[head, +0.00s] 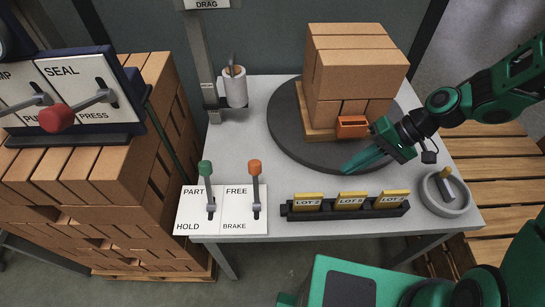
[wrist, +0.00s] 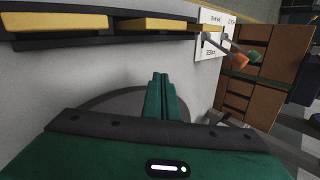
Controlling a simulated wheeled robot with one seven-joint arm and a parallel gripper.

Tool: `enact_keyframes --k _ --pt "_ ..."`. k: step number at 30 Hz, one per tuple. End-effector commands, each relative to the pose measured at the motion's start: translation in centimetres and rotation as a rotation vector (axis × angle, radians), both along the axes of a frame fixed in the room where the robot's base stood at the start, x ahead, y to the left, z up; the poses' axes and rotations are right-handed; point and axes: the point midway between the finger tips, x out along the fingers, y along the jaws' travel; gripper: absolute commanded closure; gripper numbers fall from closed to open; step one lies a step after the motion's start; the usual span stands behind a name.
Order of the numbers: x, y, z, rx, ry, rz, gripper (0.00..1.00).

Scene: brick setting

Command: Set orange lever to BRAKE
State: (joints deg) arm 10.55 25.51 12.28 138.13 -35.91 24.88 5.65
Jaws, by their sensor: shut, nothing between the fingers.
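The orange lever (head: 254,168) stands on a white plate (head: 234,226) at the table's front left edge. Its orange knob is at the upper end, beside the word FREE; BRAKE is printed at the lower end. In the wrist view its knob (wrist: 239,60) shows at the upper right. A green-knobbed lever (head: 205,168) stands just left of it, with its knob up by PART. My gripper (head: 347,169) is shut and empty, over the front of the dark turntable, to the right of the orange lever and apart from it. Its fingers (wrist: 160,76) also show in the wrist view.
A black rack (head: 345,212) with yellow LOT cards lies along the front edge, right of the lever plate. Bricks (head: 355,70) stand stacked on the turntable (head: 284,121). A grey handwheel (head: 446,205) is at right. Brick stacks and a SEAL panel (head: 75,85) stand at left.

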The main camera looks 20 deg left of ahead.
Motion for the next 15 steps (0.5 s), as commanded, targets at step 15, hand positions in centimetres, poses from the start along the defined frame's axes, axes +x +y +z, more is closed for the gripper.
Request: enact_keyframes --k 15 --pt "-2.0 9.0 -1.2 0.496 0.332 -0.084 1.00"
